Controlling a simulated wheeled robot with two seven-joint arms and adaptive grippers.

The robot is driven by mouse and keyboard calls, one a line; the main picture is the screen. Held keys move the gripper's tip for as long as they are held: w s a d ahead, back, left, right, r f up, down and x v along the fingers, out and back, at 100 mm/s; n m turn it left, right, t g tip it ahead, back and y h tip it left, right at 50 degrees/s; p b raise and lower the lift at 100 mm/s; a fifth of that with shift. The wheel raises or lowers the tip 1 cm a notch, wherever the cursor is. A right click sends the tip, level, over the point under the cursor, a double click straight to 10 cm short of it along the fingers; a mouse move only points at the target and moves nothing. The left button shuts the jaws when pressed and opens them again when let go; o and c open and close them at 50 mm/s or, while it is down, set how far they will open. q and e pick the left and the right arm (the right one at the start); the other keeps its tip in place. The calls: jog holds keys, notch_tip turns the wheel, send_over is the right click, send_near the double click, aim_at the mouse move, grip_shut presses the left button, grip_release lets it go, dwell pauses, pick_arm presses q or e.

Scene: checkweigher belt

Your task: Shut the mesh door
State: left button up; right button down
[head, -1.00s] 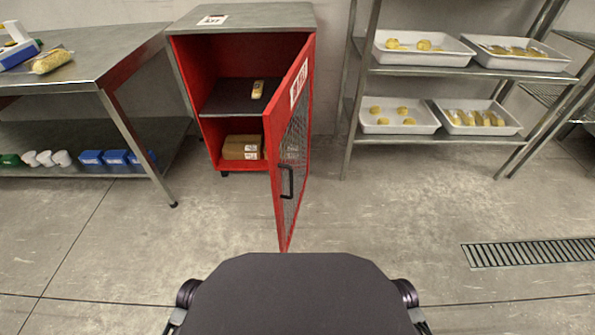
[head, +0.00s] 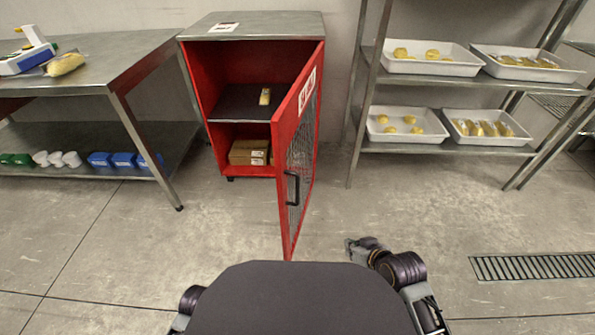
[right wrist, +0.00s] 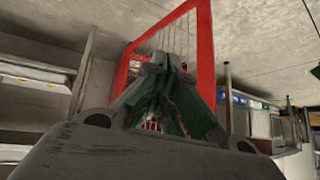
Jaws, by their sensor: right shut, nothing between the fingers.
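The mesh door (head: 301,150), red-framed with wire mesh and a black handle (head: 292,188), stands wide open on the right side of the red cabinet (head: 203,92). It swings out toward me. My right gripper (head: 358,246) is shut and empty, low to the right of the door's free edge and apart from it. In the right wrist view the shut fingers (right wrist: 166,62) show in front of the door's red frame (right wrist: 204,60) and mesh. My left gripper is not in view; only a bit of that arm shows at the bottom.
Inside the cabinet are a small yellowish pack (head: 265,96) on the shelf and brown boxes (head: 248,152) below. A steel table (head: 100,75) stands left. A rack with white trays (head: 405,139) stands right. A floor drain (head: 530,267) lies at right; the floor between is clear.

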jog(key=w+d+r+n+t+h, duration=0.2)
jog(key=w+d+r+n+t, duration=0.5)
jog(key=w+r, duration=0.65)
jog(key=w+d+r+n+t+h, duration=0.2)
jog(key=w+d+r+t, duration=0.45)
jog(key=w+r, duration=0.7)
jog(key=s+a+f+n+g+y, duration=0.25)
jog(key=a+n+y, duration=0.25)
jog(key=n+y, duration=0.5)
jog(key=s+a+f+n+g+y, duration=0.1)
jog(key=a+f+n+g+y, duration=0.4)
jog(key=n, duration=1)
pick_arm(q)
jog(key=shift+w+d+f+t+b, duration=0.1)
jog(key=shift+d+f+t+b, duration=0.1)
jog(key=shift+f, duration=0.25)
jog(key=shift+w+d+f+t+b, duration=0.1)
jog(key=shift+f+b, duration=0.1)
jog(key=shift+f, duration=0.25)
pick_arm(e)
jog(key=s+a+f+n+g+y, duration=0.3)
jog(key=s+a+n+g, duration=0.3)
jog(key=n, duration=0.8)
jog(key=s+f+g, duration=0.1)
jog(key=s+g, duration=0.2)
jog(key=s, duration=0.1)
jog(key=shift+a+g, duration=0.25)
jog(key=shift+g, duration=0.05)
